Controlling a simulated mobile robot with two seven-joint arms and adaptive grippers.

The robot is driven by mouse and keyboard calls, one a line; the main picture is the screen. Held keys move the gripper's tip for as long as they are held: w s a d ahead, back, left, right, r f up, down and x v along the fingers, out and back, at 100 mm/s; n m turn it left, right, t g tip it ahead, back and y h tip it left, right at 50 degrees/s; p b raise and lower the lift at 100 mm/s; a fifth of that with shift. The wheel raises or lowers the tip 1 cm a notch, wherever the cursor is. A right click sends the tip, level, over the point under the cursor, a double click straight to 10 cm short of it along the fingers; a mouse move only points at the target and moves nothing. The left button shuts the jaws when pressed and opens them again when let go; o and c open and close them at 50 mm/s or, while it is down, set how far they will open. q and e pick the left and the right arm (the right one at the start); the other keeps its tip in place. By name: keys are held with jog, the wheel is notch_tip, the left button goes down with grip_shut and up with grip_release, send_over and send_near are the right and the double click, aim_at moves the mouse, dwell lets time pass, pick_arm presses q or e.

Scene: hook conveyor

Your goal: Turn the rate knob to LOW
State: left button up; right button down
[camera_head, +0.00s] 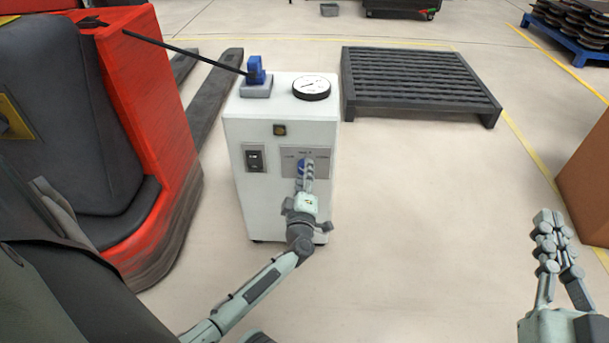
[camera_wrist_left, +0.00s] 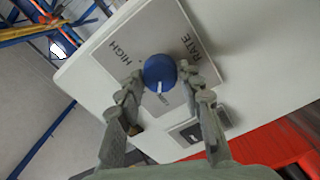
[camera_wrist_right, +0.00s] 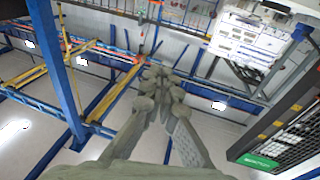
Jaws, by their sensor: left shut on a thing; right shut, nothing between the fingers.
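The blue rate knob (camera_wrist_left: 160,69) sits on a grey panel (camera_wrist_left: 165,28) on the front of a white cabinet (camera_head: 240,205). The panel reads RATE at the upper right and HIGH at the upper left, with a small partly covered label below the knob that looks like LOW. The knob's white mark points down, close to that label. My left gripper (camera_head: 306,172) is shut on the knob, one finger on each side, as the left wrist view (camera_wrist_left: 161,82) shows. My right gripper (camera_head: 547,226) is shut and empty, raised at the right, away from the cabinet.
A black switch (camera_head: 255,158) is left of the panel. A red vehicle (camera_head: 155,95) is close at left. A dark pallet (camera_head: 415,80) lies behind right; the floor between is clear.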

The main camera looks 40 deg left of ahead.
pick_arm(q)
jog(key=shift+n, duration=0.9)
pick_arm(e)
jog(key=shift+s+a+r+t+y, duration=0.15)
jog(key=shift+a+r+t+y, duration=0.1)
jog(key=shift+r, duration=0.3)
jog(key=shift+s+a+r+t+y, duration=0.15)
jog(key=shift+r+t, duration=0.1)
jog(key=shift+r, duration=0.3)
pick_arm(q)
jog(key=o, duration=1.2)
jog(key=shift+c, duration=0.2)
jog(key=v, duration=0.7)
jog(key=shift+s, duration=0.3)
jog(key=shift+d, duration=0.15)
